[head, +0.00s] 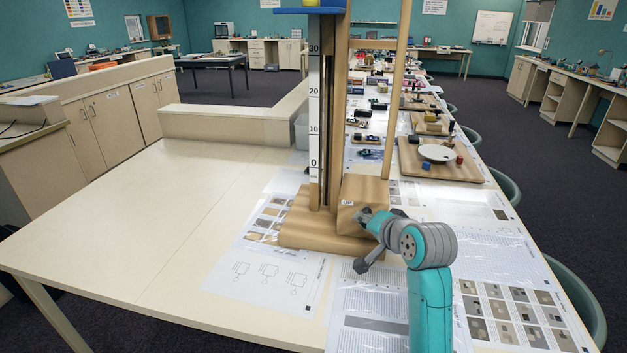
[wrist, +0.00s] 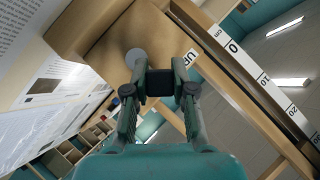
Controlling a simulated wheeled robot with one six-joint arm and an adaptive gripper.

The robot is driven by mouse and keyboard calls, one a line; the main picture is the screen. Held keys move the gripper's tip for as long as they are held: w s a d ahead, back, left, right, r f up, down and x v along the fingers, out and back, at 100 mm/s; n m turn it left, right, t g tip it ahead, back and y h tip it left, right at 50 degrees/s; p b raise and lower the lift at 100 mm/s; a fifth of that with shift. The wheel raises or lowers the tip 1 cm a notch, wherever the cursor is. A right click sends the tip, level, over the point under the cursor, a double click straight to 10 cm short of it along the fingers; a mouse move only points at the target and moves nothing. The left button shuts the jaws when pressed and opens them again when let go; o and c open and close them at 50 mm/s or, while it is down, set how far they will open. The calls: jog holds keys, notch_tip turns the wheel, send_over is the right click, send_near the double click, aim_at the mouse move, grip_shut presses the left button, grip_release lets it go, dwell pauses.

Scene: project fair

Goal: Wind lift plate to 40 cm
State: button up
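The wooden lift (head: 330,215) stands on the long table, with a white scale (head: 314,100) numbered upward from 0. Its blue plate (head: 312,10) is near the top edge of the head view, well above the 30 mark; no 40 label is readable. A wooden box (head: 362,194) marked UP is on the lift's right side; it fills the upper middle of the wrist view (wrist: 120,35). My gripper (wrist: 160,82) is at this box, its fingers closed around a dark crank knob (wrist: 160,88). A grey round hub (wrist: 136,58) shows just beyond. In the head view my arm partly hides the crank.
Printed sheets (head: 265,275) lie around the lift base. Boards with small objects, one bearing a white dish (head: 437,153), stand farther along the table. The table's left part (head: 150,220) is bare. Green chairs (head: 580,300) line the right edge.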

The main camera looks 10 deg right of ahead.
jog(key=o, duration=0.6)
jog(key=shift+o, duration=0.2)
jog(key=shift+s, duration=0.1)
jog(key=v, duration=0.7)
jog(key=shift+s+r, duration=0.2)
jog(key=shift+s, duration=0.15)
jog(key=shift+d, duration=0.1)
